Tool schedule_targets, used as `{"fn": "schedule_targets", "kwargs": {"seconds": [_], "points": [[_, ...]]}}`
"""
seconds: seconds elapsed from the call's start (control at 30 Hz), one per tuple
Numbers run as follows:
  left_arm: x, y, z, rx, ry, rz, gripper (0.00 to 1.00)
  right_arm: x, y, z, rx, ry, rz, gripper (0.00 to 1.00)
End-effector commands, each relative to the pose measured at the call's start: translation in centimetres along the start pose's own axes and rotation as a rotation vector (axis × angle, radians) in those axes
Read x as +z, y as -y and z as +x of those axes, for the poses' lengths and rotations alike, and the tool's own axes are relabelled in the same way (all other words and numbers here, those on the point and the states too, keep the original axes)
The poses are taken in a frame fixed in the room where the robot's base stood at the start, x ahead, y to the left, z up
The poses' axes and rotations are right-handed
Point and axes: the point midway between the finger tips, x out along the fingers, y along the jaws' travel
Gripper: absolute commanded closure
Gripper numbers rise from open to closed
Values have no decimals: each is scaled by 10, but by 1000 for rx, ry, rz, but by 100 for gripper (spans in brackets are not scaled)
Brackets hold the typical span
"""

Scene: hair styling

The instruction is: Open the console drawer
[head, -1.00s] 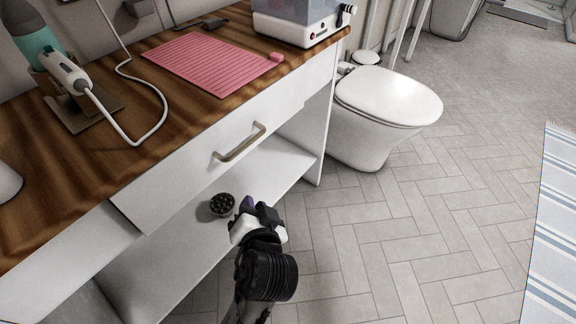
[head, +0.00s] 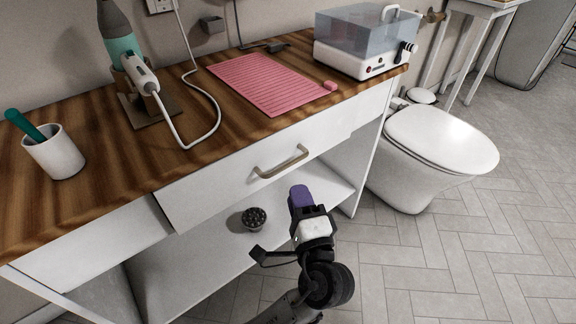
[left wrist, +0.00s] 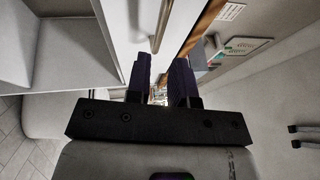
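The white console drawer (head: 215,184) sits under the wooden top, and its front stands slightly proud of the panel to its left. Its bar handle (head: 281,162) is in the middle of the front. My left gripper (head: 300,195), with purple fingers, is below and to the right of the handle, apart from it in the head view. In the left wrist view the two fingers (left wrist: 161,80) are spread with a gap between them. The handle (left wrist: 165,28) shows just beyond the fingertips, and nothing is held. My right gripper is not in view.
A small dark round bristly item (head: 254,218) lies on the open shelf (head: 215,255) below the drawer. On the top stand a white cup (head: 54,154), a hair tool in a stand (head: 150,110), a pink mat (head: 265,85) and a clear-lidded box (head: 365,45). A toilet (head: 435,145) stands right.

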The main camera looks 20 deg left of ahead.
Motion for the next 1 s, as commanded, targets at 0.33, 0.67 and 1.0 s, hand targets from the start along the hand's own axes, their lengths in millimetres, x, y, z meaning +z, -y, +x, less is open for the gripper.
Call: {"fn": "schedule_targets", "kwargs": {"seconds": [0.33,0.67,1.0], "points": [[0,-1,60,-1,1,-1,78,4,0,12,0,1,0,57],[0,0,84,1,0,-2,78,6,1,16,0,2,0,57],[0,0,86,2,0,-2,78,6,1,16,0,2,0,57]]}}
